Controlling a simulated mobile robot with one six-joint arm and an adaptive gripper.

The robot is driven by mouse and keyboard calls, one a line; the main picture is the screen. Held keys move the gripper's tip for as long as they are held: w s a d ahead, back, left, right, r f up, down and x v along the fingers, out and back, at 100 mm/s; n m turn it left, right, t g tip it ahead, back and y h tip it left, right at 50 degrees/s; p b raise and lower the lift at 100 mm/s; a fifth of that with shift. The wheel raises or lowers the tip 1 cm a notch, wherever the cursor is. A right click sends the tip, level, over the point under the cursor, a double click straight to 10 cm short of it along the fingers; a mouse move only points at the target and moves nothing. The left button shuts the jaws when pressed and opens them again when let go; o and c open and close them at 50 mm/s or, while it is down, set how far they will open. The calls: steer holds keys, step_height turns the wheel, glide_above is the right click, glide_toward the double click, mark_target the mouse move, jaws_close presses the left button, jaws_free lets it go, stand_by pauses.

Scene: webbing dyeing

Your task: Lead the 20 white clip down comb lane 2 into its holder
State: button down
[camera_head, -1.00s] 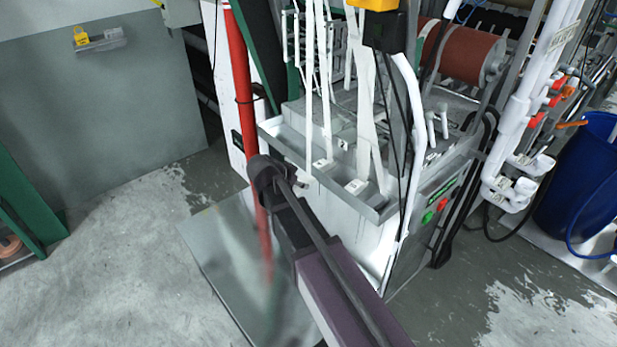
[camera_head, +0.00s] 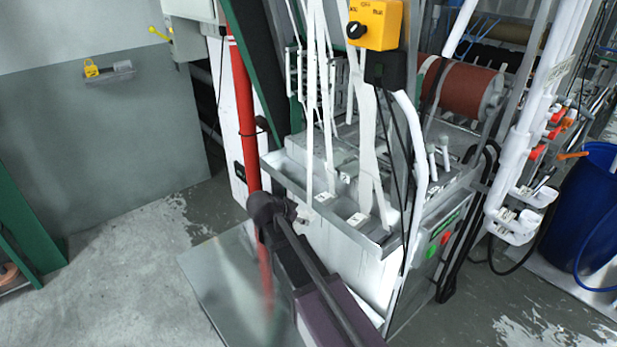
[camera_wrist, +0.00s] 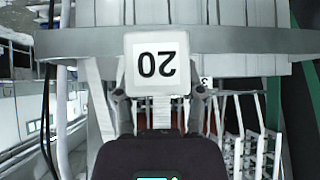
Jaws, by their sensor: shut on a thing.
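The white clip (camera_wrist: 157,65), printed with 20 that reads upside down, is held in the wrist view between the fingers of my gripper (camera_wrist: 158,97). A light strap shows between the fingers below the clip. In the head view my gripper (camera_head: 293,212) is at the front left of the machine's metal tray (camera_head: 282,172), just outside its edge. The held clip cannot be made out clearly there. White tags (camera_head: 357,220) sit along the tray, with white straps rising behind them. I cannot tell which comb lane is 2, nor see its holder clearly.
A red post (camera_head: 247,120) stands close left of my gripper. A yellow control box (camera_head: 375,24) hangs above the tray, with cables below it. White pipes (camera_head: 515,125) and a blue barrel (camera_head: 585,200) stand at the right. The floor at left is open.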

steer(key=s+d, duration=0.9)
steer(key=d, duration=0.5)
steer(key=shift+s+d+m, duration=0.15)
steer(key=shift+d+m, duration=0.25)
steer(key=shift+a, duration=0.3)
